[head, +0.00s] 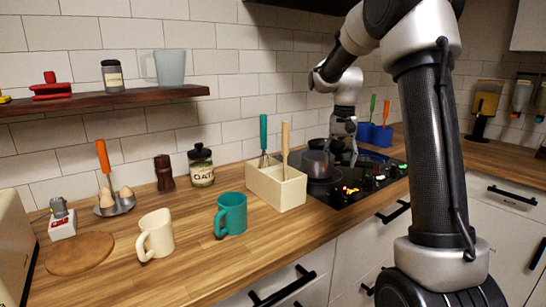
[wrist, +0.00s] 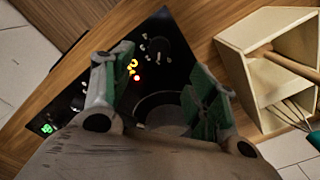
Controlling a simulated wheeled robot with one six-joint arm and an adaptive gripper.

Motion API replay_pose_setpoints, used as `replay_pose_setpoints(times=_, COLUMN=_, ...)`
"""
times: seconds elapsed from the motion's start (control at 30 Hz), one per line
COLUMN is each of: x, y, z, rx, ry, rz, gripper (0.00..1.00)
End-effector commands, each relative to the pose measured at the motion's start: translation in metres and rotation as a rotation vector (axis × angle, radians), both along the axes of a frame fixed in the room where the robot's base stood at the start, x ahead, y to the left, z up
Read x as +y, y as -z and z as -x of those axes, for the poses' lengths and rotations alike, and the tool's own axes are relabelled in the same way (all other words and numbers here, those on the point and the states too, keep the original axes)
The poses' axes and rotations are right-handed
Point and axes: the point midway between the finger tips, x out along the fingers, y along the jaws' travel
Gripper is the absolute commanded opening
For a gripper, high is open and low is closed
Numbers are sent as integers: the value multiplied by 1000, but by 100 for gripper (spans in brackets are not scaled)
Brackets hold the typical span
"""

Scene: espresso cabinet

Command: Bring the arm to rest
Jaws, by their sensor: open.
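My arm reaches from the right side of the head view over the black cooktop (head: 347,191). My gripper (head: 341,158) hangs above the cooktop, close to a dark pot (head: 317,163). In the wrist view my gripper (wrist: 158,100) has its two green-padded fingers spread apart, with nothing between them. The cooktop (wrist: 150,62) with its lit yellow and green displays lies beyond the fingers. I cannot tell the exact gap between my gripper and the pot.
A wooden utensil box (head: 276,187) stands left of the cooktop; it also shows in the wrist view (wrist: 262,85). A teal mug (head: 232,214) and a cream mug (head: 156,234) stand on the counter. Blue containers (head: 375,134) stand behind the cooktop. A shelf (head: 100,101) hangs on the left wall.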

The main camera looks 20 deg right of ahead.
Motion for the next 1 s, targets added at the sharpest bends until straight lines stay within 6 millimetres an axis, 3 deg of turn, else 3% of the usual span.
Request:
replay_pose_setpoints(times=0.17, x=0, y=4, z=1, rx=-1, ry=-73, rz=0, gripper=58)
replay_pose_setpoints(times=0.27, x=4, y=24, z=27, rx=43, ry=-142, rz=-10, gripper=58)
replay_pose_setpoints(times=0.57, x=31, y=-5, z=142, rx=-4, ry=-346, rz=0, gripper=58)
replay_pose_setpoints(times=0.8, x=54, y=-26, z=246, rx=-133, ry=-477, rz=40, gripper=58)
replay_pose_setpoints(times=0.9, x=61, y=-28, z=278, rx=-198, ry=-503, rz=58, gripper=58)
replay_pose_setpoints(times=1.0, x=65, y=-32, z=299, rx=-260, ry=-517, rz=75, gripper=58)
